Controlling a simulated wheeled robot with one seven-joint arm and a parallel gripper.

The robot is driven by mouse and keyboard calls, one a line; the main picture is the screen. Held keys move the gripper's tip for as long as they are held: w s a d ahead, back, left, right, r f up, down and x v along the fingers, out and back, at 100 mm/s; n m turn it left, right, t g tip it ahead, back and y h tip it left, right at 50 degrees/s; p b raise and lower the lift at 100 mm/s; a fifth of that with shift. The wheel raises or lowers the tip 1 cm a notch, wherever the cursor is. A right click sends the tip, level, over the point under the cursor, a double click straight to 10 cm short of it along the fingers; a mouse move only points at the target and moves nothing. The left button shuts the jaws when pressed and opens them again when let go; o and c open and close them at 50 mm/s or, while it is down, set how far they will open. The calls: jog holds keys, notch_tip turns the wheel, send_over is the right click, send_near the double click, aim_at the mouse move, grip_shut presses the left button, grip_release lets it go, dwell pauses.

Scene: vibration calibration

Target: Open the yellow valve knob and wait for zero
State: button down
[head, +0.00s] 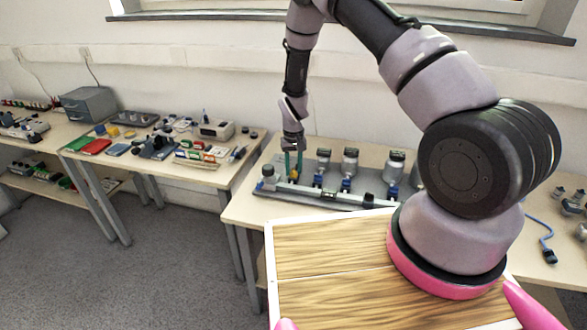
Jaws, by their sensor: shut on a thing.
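The yellow valve knob (294,175) shows as a small yellow spot low between the green fingers of my gripper (293,170), in the head view. It sits toward the left end of a grey rig (335,197) on the middle table. My gripper points down from above and is shut on the knob, which the fingers partly hide. The knob's turn angle is too small to tell. Several upright cylinders with dark tops and blue parts, such as one instrument (349,163), stand on the rig to the right of my gripper. No readable number shows.
A left table (215,178) holds boxes, coloured trays and a light device (217,130). The wall stands close behind the rig. Grey floor (170,260) is free at lower left.

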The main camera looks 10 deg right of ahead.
aim_at(293, 171)
jog(key=m, duration=0.5)
jog(key=shift+m, duration=0.3)
dwell(0.4)
jog(key=c, duration=0.5)
grip_release()
notch_tip(293, 171, up, 11)
jog(key=shift+f, duration=0.1)
